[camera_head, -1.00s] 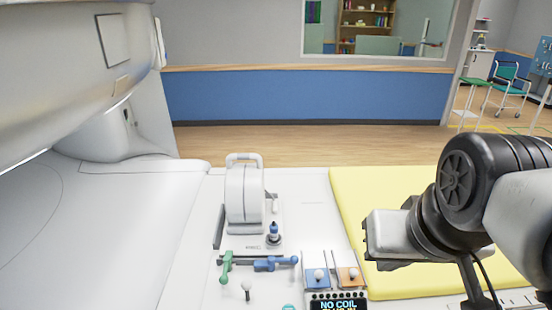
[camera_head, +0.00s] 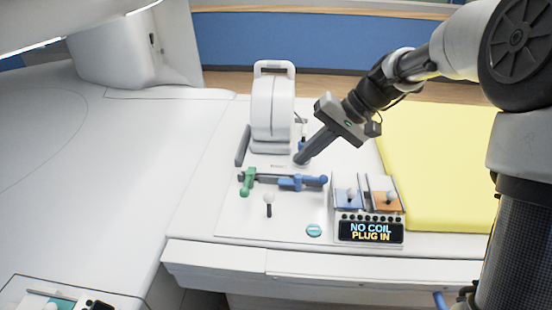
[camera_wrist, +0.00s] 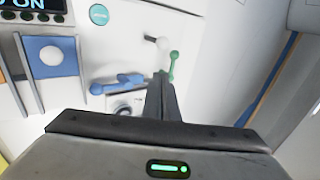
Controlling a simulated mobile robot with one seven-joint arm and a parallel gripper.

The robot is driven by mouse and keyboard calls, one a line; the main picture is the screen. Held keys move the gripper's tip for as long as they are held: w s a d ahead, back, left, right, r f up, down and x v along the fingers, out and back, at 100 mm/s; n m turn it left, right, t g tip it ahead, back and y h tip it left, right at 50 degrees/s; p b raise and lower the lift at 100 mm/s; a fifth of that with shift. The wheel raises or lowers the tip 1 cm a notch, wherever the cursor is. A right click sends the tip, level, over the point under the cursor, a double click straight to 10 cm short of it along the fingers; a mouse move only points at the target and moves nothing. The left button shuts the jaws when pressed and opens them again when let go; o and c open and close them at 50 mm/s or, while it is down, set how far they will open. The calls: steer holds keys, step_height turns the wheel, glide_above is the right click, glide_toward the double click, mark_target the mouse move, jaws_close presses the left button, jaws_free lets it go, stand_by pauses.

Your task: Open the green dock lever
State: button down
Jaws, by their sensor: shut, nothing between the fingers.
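The green dock lever (camera_head: 248,181) stands at the left end of a dark bar on the white table, beside a blue lever (camera_head: 300,182). My gripper (camera_head: 302,159) is shut and empty, angled down to the left, above the table and up and right of the green lever in the head view. In the wrist view the closed fingers (camera_wrist: 163,82) point towards the green lever (camera_wrist: 173,67), which shows just beyond their tips; whether they touch it I cannot tell. The blue lever (camera_wrist: 118,84) lies left of the fingers there.
A white coil with a handle (camera_head: 272,105) stands behind the levers. A white-knobbed stick (camera_head: 268,199), a teal button (camera_head: 314,230) and a panel reading "NO COIL PLUG IN" (camera_head: 371,232) are in front. Blue (camera_head: 346,201) and orange (camera_head: 388,200) switches and a yellow pad (camera_head: 440,165) are to the right.

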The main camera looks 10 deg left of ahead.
steer(key=shift+w+a+f+y, duration=0.2)
steer(key=shift+w+a+f, duration=0.2)
steer(key=shift+f, duration=0.25)
steer(key=shift+w+a+f+y, duration=0.2)
steer(key=shift+w+a+f, duration=0.15)
steer(key=shift+f, duration=0.25)
steer(key=shift+b, duration=0.3)
steer(key=b, duration=0.1)
glide_toward(248, 183)
steer(key=f, duration=0.4)
steer(key=shift+s+d+f, duration=0.25)
steer(key=shift+s+f, duration=0.05)
steer(key=shift+s, duration=0.1)
steer(key=shift+s+a+f, duration=0.1)
steer(key=shift+a+f, duration=0.05)
steer(key=shift+a, duration=1.1)
steer(key=shift+a+f, duration=0.1)
steer(key=shift+a, duration=0.55)
